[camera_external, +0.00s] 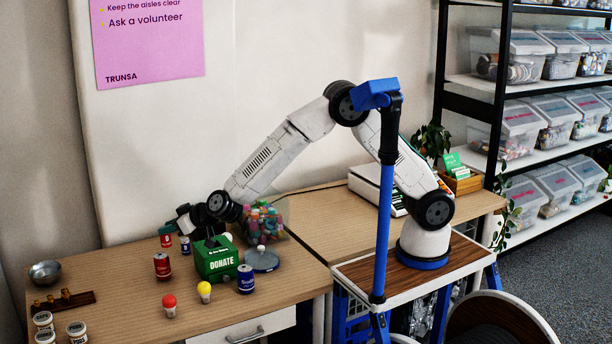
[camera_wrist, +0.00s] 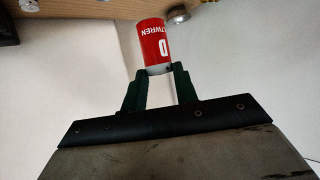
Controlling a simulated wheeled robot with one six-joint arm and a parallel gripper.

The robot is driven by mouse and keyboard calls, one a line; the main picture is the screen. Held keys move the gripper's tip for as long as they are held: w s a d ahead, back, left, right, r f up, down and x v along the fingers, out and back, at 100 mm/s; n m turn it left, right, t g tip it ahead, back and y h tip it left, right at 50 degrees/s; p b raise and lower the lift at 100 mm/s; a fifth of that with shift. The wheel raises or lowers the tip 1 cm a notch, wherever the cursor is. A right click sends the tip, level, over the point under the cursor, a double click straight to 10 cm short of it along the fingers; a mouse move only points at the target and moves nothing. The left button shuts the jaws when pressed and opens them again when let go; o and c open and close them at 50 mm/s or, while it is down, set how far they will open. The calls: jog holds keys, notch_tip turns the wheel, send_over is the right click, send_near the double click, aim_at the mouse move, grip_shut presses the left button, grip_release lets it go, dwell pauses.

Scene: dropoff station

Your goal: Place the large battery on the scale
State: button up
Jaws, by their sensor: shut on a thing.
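In the wrist view my gripper (camera_wrist: 159,73) is shut on a red battery (camera_wrist: 152,45) with white lettering, a large "D" and a grey end. The battery stands out beyond the fingertips. In the external view my gripper (camera_external: 174,229) is low over the left table, behind the green donation box; its fingers are small and partly hidden there. The held battery seems to be the small red cylinder (camera_external: 166,240) at its tip.
A green DONATE box (camera_external: 216,259), a red can-like cylinder (camera_external: 162,266), a blue cylinder (camera_external: 245,279), two bulbs (camera_external: 204,291) and a round grey object (camera_external: 262,260) crowd the left table. A metal bowl (camera_external: 45,273) is far left. A blue post (camera_external: 384,230) rises in front.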

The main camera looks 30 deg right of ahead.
jog(key=w+d+r+m+t+h, duration=0.1)
jog(key=w+d+m+t+h, duration=0.2)
jog(key=w+d, duration=1.25)
jog(key=w+d+r+m+t+h, duration=0.15)
jog(key=w+d+m+h, duration=0.25)
jog(key=w+d, duration=1.1)
jog(key=w+d+m+g+h, duration=0.15)
jog(key=d+m+h, duration=0.35)
jog(key=d, duration=2.5)
jog(key=s+d+m+g+h, duration=0.15)
jog(key=s+d, duration=0.35)
jog(key=d, duration=0.7)
jog(key=s+d+m+g+h, duration=0.1)
jog(key=s+d+m+h, duration=0.25)
jog(key=d, duration=0.85)
jog(key=s+d+m+g+h, duration=0.15)
jog(key=s+d, duration=0.35)
jog(key=d, duration=0.7)
notch_tip(320, 180, down, 5)
jog(key=shift+m, duration=0.25)
jog(key=shift+w+d+f, duration=0.85)
jog(key=shift+w+d, duration=0.05)
jog(key=shift+w, duration=1.5)
jog(key=shift+w+d+f, duration=0.9)
jog(key=shift+w, duration=1.55)
jog(key=shift+w+d+f, duration=0.85)
jog(key=shift+w+d, duration=0.05)
jog(key=shift+w, duration=1.5)
